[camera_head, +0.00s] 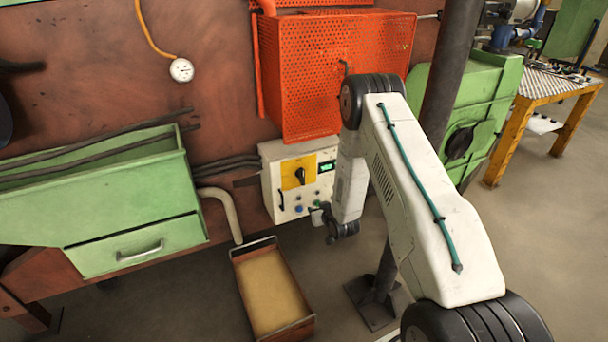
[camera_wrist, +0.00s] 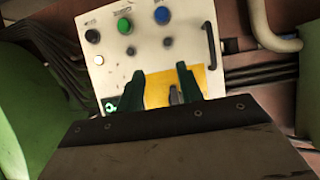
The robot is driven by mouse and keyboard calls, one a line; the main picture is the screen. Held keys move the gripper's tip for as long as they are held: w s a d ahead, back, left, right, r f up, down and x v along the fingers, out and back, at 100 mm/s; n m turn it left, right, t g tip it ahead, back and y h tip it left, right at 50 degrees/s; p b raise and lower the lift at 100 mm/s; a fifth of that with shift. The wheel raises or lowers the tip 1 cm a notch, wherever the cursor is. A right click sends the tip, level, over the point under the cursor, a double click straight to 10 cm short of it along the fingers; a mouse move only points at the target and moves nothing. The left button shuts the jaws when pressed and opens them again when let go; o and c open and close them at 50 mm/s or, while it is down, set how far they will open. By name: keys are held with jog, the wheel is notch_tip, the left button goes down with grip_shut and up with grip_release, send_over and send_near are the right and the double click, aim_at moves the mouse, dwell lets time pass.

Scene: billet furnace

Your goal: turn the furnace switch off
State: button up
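The furnace switch (camera_head: 300,176) is a black rotary knob on a yellow plate (camera_head: 289,172) on the white control box. In the head view its handle looks roughly upright. In the wrist view, which is turned upside down, part of the knob (camera_wrist: 175,96) shows between the fingers, over the yellow plate (camera_wrist: 160,86). My gripper (camera_wrist: 161,85) has two dark green fingers, apart with nothing held. In the head view my gripper (camera_head: 320,213) is in front of the box's lower right. I cannot tell whether a finger touches the box.
A lit green display (camera_head: 326,166) is beside the switch. An orange mesh cage (camera_head: 300,75) is above, a tray (camera_head: 243,292) below, and a green drawer (camera_head: 140,248) to the left.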

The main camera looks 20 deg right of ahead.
aim_at(304, 173)
jog(key=w+r+t, duration=0.4)
jog(key=r+t, duration=0.1)
jog(key=r, duration=0.4)
jog(key=shift+t, duration=0.3)
jog(key=w, duration=0.7)
jog(key=shift+w+a+r, duration=0.1)
jog(key=shift+w+a, duration=0.1)
jog(key=shift+w, duration=0.1)
grip_shut()
